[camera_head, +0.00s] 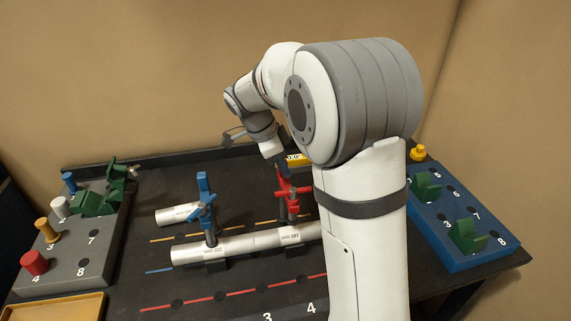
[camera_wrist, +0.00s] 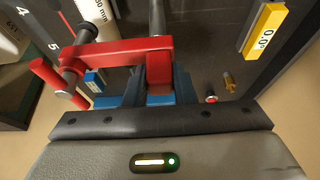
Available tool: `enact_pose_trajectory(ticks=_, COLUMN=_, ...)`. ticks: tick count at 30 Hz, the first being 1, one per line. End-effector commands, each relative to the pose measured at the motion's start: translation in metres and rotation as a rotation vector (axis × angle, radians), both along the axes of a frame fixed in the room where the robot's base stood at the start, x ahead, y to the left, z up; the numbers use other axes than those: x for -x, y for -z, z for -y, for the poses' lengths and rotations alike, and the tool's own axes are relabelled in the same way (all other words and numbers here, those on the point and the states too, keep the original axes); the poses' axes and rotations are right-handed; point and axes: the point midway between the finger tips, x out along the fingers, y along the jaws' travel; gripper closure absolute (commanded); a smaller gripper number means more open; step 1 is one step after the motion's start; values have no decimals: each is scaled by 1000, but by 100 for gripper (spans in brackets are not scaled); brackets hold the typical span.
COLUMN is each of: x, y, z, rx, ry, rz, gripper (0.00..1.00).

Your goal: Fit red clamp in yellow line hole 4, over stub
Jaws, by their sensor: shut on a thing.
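The red clamp (camera_head: 292,193) is upright near the right end of the labelled long silver pipe (camera_head: 245,243) in the head view. My gripper (camera_wrist: 159,84) is shut on the red clamp's block, and the clamp's arm (camera_wrist: 112,50) reaches left in the wrist view. In the head view my gripper (camera_head: 277,166) is at the clamp's top, partly hidden by my arm. The yellow line (camera_head: 172,237) shows behind the long pipe. Hole 4 of that line is hidden, and whether the clamp's foot is seated in a hole cannot be told.
A blue clamp (camera_head: 206,205) stands over the pipes at left. A short silver pipe (camera_head: 176,215) lies behind. A grey peg tray (camera_head: 80,247) is at left, a blue tray (camera_head: 462,222) with green parts at right. A yellow gauge (camera_wrist: 263,29) stands close to my gripper.

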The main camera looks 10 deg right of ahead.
Motion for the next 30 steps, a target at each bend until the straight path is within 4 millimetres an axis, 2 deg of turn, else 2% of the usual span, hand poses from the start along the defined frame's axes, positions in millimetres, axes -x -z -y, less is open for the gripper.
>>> enact_pose_trajectory(ticks=4, x=1, y=3, z=0, rx=0, ry=1, rz=-6, gripper=100)
enact_pose_trajectory(ticks=5, x=1, y=4, z=0, rx=0, ry=2, rz=-7, gripper=74)
enact_pose_trajectory(ticks=13, x=1, y=3, z=0, rx=0, ry=1, rz=-5, gripper=52)
enact_pose_trajectory(ticks=23, x=1, y=-2, z=-2, rx=0, ry=1, rz=-4, gripper=51)
enact_pose_trajectory(ticks=30, x=0, y=-38, z=-18, rx=-1, ry=-1, rz=-2, gripper=51)
